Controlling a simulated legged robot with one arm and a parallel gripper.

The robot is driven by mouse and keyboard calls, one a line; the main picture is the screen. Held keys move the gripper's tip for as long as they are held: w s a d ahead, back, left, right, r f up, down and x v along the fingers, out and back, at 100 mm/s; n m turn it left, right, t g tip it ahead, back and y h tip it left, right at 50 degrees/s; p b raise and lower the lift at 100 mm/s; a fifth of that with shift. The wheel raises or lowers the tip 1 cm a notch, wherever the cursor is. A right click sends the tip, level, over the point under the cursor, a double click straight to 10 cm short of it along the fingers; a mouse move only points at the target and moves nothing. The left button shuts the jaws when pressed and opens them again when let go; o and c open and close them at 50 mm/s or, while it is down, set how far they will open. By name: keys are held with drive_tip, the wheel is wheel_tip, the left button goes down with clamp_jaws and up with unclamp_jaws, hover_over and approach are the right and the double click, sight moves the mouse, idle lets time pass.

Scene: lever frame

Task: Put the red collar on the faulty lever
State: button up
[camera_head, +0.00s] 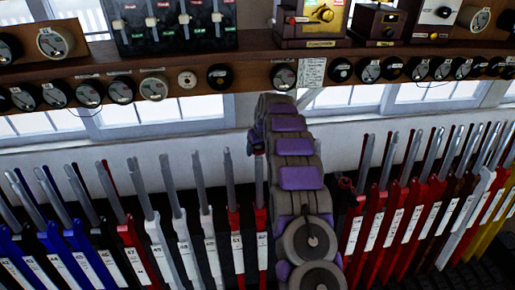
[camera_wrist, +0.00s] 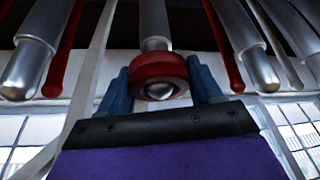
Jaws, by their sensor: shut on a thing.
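The red collar (camera_wrist: 138,68) is a thick ring held between the two blue fingers of my gripper (camera_wrist: 159,70) in the wrist view. A lever (camera_wrist: 153,20) with a bright metal shaft stands in line with it. Its rounded metal tip shows inside the ring's hole, so the collar appears to be around the lever's end. How far it is on cannot be told. No visible mark tells which lever is faulty.
Neighbouring levers stand close on both sides, with metal handles (camera_wrist: 30,70) and (camera_wrist: 252,65) in the wrist view. The head view shows long rows of numbered blue, red, white and yellow levers (camera_head: 163,250). A wooden shelf (camera_head: 210,55) with dials and instruments runs above them.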

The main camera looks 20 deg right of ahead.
drive_tip(key=shift+f, duration=0.25)
drive_tip(key=shift+s+f, duration=0.1)
drive_tip(key=shift+f, duration=0.15)
drive_tip(key=o, duration=1)
drive_tip(key=shift+o, duration=0.6)
drive_tip(key=shift+r, duration=0.1)
drive_tip(key=shift+v, duration=4.45)
drive_tip(key=shift+s, duration=0.1)
